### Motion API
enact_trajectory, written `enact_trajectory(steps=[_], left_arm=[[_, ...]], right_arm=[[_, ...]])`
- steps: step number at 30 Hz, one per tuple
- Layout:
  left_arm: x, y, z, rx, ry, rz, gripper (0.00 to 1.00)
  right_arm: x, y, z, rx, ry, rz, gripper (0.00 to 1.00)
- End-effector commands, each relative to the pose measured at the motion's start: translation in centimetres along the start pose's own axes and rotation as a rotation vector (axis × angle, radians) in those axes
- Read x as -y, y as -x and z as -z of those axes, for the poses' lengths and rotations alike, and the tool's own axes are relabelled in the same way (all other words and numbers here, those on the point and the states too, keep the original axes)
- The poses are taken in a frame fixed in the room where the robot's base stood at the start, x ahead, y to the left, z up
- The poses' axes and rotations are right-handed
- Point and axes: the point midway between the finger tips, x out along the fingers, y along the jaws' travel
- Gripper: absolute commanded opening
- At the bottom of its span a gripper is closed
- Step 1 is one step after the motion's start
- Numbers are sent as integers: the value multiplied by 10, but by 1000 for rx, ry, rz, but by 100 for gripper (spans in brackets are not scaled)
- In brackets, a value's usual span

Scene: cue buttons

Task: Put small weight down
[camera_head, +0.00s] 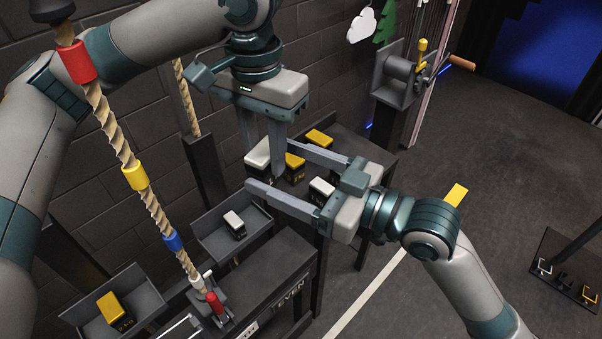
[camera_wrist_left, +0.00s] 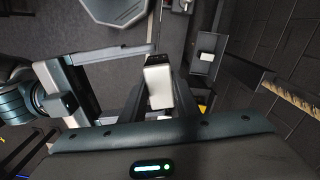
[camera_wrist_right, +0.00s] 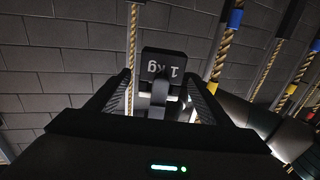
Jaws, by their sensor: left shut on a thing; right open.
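A white-topped black weight (camera_head: 257,154) is between the fingers of my left gripper (camera_head: 265,166), which is shut on it. It also shows held in the left wrist view (camera_wrist_left: 159,88). In the right wrist view its dark face (camera_wrist_right: 163,66) reads "1 kg", upside down, with a left finger partly in front. My right gripper (camera_head: 264,162) is open, its two fingers reaching toward the held weight from the right, one on each side. I cannot tell whether they touch it. Another white-topped weight (camera_head: 321,188) and yellow-topped weights (camera_head: 294,161) (camera_head: 319,137) are near the dark table (camera_head: 350,146).
A tray (camera_head: 212,240) holds a white-topped weight (camera_head: 234,222). A lower-left tray (camera_head: 146,290) holds a yellow-topped weight (camera_head: 111,308). A bench marked "EVEN" (camera_head: 290,294) stands in front. A rope with coloured bands (camera_head: 127,158) hangs at left. Open floor lies to the right.

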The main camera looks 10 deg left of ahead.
Motion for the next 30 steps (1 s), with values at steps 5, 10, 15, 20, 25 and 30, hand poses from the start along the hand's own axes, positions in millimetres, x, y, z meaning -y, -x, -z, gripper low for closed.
enact_trajectory(steps=[5,10,15,20,25,30], left_arm=[[0,2,0,-3,0,-1,0],[0,2,0,-3,0,-1,0],[0,1,0,-3,0,-1,0],[0,2,0,-3,0,-1,0],[0,2,0,-3,0,-1,0],[0,2,0,-3,0,-1,0]], right_arm=[[1,-30,1,-2,-1,1,73],[0,-53,1,-1,-1,0,73],[0,-67,0,0,0,1,73],[0,-71,0,0,1,0,73],[0,-72,0,0,1,0,73],[0,-71,0,0,1,0,54]])
